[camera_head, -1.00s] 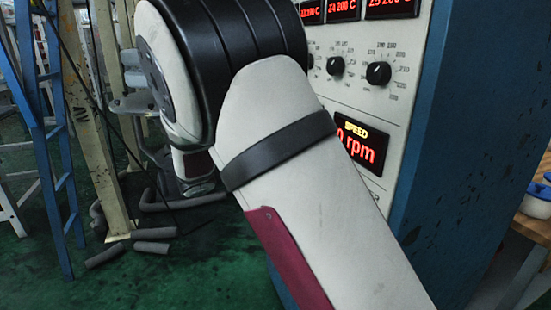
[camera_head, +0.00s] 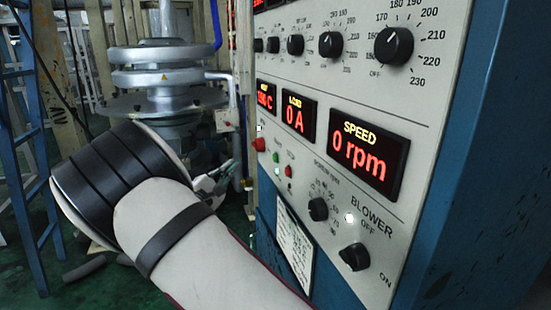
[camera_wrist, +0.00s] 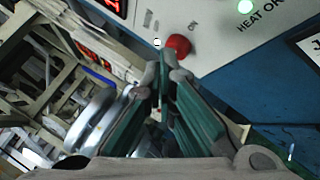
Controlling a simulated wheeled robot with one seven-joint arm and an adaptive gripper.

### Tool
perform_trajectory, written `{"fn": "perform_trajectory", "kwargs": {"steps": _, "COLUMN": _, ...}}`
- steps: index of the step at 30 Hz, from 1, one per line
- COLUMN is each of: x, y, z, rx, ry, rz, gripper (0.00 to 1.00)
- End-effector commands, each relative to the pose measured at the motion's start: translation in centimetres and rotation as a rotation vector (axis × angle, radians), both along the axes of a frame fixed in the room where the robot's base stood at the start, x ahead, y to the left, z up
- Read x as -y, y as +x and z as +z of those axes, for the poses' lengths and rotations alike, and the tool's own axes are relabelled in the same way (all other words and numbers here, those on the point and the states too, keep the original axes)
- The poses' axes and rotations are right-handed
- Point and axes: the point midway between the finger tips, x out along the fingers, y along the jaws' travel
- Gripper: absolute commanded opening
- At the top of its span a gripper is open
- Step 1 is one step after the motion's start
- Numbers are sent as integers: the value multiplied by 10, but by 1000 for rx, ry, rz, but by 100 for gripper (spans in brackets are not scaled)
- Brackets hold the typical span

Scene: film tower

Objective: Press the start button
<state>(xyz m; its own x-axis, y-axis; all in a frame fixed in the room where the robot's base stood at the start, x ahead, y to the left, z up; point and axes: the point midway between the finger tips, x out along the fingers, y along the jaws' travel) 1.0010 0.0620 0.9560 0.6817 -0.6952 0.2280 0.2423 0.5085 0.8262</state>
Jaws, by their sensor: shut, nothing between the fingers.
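The control panel (camera_head: 330,120) carries a small green button (camera_head: 276,157), with a small red button (camera_head: 289,171) to its lower right. I cannot read their labels clearly. A larger red button (camera_head: 258,144) sits near the panel's left edge; a red knob-like button also shows in the wrist view (camera_wrist: 178,44), just beyond my fingertips. My gripper (camera_wrist: 165,70) is shut and empty, pointing toward the panel's edge. In the head view my gripper (camera_head: 226,172) is small, partly behind my arm, left of the panel. I see no clear contact with any button.
The SPEED display (camera_head: 368,152) reads 0 rpm. Dials, including the BLOWER knob (camera_head: 354,257), fill the panel. A metal ring assembly (camera_head: 155,75) stands behind my arm. A blue ladder (camera_head: 25,150) is at the left.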

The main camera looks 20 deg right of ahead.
Motion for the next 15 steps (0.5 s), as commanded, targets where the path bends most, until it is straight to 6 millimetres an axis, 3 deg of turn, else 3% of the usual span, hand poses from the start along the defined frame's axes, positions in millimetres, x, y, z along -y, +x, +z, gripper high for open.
{"fn": "perform_trajectory", "kwargs": {"steps": 8, "x": 10, "y": 0, "z": 0, "rx": -1, "ry": 0, "rz": -3, "gripper": 0}}
{"fn": "perform_trajectory", "kwargs": {"steps": 15, "x": 40, "y": -1, "z": 0, "rx": -1, "ry": 0, "rz": -4, "gripper": 0}}
